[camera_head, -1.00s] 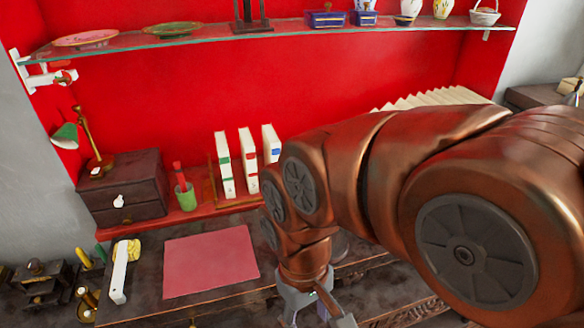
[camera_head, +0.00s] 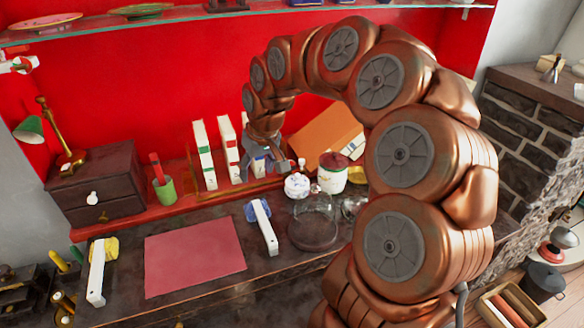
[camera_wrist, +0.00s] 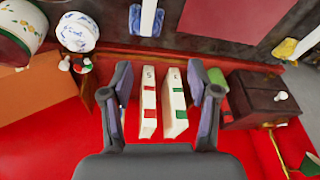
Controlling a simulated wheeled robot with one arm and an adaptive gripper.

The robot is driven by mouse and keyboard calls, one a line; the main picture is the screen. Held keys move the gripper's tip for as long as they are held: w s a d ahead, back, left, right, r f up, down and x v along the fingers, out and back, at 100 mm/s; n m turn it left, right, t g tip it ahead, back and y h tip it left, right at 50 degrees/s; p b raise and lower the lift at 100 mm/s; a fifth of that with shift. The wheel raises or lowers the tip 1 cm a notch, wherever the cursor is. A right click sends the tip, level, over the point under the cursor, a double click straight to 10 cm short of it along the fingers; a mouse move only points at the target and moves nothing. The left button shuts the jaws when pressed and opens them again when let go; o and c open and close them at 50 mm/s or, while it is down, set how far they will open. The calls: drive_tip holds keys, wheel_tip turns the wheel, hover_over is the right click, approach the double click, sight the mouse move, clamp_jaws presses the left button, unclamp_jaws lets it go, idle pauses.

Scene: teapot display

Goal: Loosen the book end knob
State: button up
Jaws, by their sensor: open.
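Upright white books (camera_head: 204,155) stand in a wooden book rack (camera_head: 192,165) on the red shelf. In the wrist view, two white books (camera_wrist: 148,105) with red and green labels show between my fingers. A dark wooden end (camera_wrist: 102,98) shows beside my left finger in that view; I cannot make out its knob. My gripper (camera_head: 272,165) is at the right end of the books in the head view, partly hiding them. In the wrist view my gripper (camera_wrist: 161,80) is open, its fingers apart with nothing clasped.
A small drawer chest (camera_head: 105,190) and a green cup (camera_head: 164,187) stand left of the books. A patterned white jar (camera_head: 297,186), a red-lidded jar (camera_head: 332,178) and a glass dome (camera_head: 314,222) stand to the right. A pink mat (camera_head: 195,256) lies in front.

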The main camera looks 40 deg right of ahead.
drive_tip(key=w+d+f+m+h, duration=0.1)
drive_tip(key=w+d+f, duration=0.15)
drive_tip(key=d, duration=0.35)
drive_tip(key=w+d+f+m+t+b, duration=0.1)
drive_tip(key=w+d+f, duration=0.15)
drive_tip(key=d, duration=0.25)
drive_tip(key=w+d+f+m+h, duration=0.1)
drive_tip(key=w+d, duration=0.2)
drive_tip(key=d, duration=0.3)
drive_tip(key=shift+p+x, duration=1.1)
drive_tip(key=shift+x, duration=2.85)
drive_tip(key=shift+s, duration=0.15)
clamp_jaws()
